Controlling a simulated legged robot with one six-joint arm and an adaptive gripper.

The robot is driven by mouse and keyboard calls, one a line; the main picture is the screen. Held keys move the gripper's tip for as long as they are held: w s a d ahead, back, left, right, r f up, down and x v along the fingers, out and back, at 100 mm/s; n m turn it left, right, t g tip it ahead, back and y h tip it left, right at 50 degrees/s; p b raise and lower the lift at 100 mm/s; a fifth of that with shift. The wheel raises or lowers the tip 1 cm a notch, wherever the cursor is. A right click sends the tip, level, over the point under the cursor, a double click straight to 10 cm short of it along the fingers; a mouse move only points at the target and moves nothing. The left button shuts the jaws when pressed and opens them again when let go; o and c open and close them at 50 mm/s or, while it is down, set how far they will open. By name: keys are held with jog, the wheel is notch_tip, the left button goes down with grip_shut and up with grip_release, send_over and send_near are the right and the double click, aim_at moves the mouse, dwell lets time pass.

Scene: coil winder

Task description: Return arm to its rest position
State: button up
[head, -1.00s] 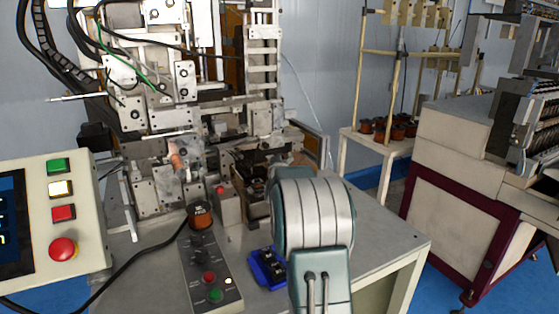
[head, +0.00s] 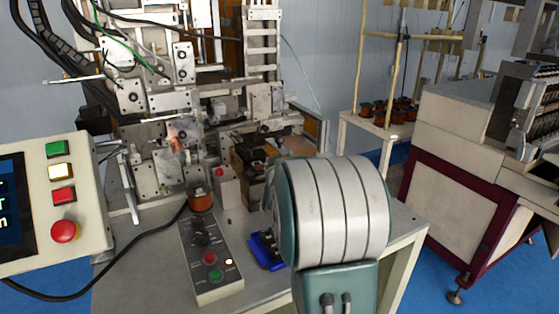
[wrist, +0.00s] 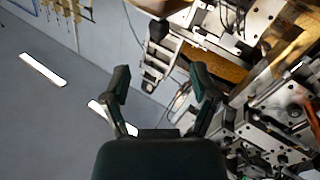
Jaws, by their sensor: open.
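My gripper (wrist: 162,95) shows in the wrist view with its two dark fingers spread apart and nothing between them. Parts of the coil winder (wrist: 275,125) fill the right side of that view, and grey wall lies to the left. In the head view my arm's silver and teal joint stands large in front of the table, and the gripper itself is hidden there. The coil winder (head: 165,100) stands behind the table's front area.
A grey control box (head: 210,262), a copper spool (head: 201,199) and a blue tray (head: 262,252) are on the table (head: 150,250). A control panel (head: 70,200) stands at left. A white machine (head: 465,130) and a side stand (head: 372,128) are at right.

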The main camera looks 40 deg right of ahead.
jog(key=shift+s+a, duration=0.35)
jog(key=shift+s, duration=0.05)
jog(key=s+a+r+n+g+y, duration=0.1)
jog(key=s+a+n+y, duration=0.2)
jog(key=a, duration=0.9)
jog(key=s+a+g+y, duration=0.1)
jog(key=s+a+y, duration=0.4)
jog(key=a, duration=0.6)
jog(key=s+a+f+g+y, duration=0.2)
jog(key=s+a, duration=0.4)
jog(key=s, duration=0.3)
jog(key=s+a+f+n+g+y, duration=0.1)
jog(key=s+a+f+g, duration=0.2)
jog(key=s+a, duration=0.3)
jog(key=s+g, duration=0.1)
jog(key=s, duration=0.3)
jog(key=shift+y, duration=0.4)
